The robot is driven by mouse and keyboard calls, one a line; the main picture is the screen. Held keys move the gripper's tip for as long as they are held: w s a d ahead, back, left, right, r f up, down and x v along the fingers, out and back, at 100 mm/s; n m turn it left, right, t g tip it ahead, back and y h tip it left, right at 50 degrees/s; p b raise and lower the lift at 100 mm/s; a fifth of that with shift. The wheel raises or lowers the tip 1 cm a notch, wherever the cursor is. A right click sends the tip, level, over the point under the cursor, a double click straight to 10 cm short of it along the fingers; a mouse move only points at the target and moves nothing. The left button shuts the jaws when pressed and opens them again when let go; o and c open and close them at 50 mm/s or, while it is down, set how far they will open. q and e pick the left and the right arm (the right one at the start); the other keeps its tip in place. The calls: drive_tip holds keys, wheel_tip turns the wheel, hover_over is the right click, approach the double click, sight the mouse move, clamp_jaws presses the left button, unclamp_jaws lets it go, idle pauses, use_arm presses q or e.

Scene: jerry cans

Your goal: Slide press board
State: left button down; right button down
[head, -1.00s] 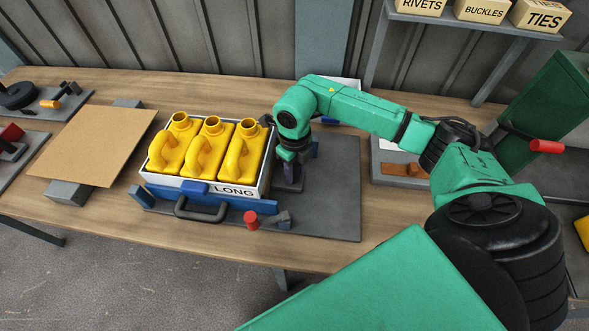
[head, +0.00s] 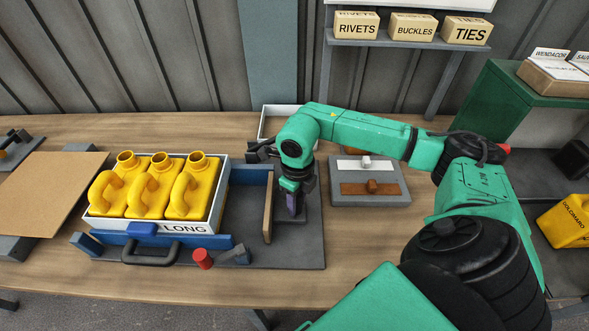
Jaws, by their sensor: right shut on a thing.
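The press board (head: 267,208) is a thin upright brown panel on the grey base plate (head: 240,254), to the right of the crate with a gap between them. My right gripper (head: 293,205) points down just right of the board, shut on the press board's slide part; its fingers hide the exact grip. The white crate (head: 226,190) marked LONG holds a row of yellow jerry cans (head: 150,190) and sits in a blue frame (head: 140,240). My left gripper is not in view.
A red knob (head: 202,258) and a black handle (head: 150,254) are at the fixture's front. A brown sheet (head: 45,190) lies at left. A grey tray (head: 370,200) with white and brown blocks stands right. A shelf (head: 410,42) with labelled boxes is above.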

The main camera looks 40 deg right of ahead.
drive_tip(key=c, duration=0.5)
unclamp_jaws()
drive_tip(key=shift+w+r, duration=0.1)
drive_tip(key=shift+r, duration=0.05)
wheel_tip(320, 180, up, 14)
drive_tip(key=shift+r+b, duration=0.25)
drive_tip(key=shift+b, duration=0.4)
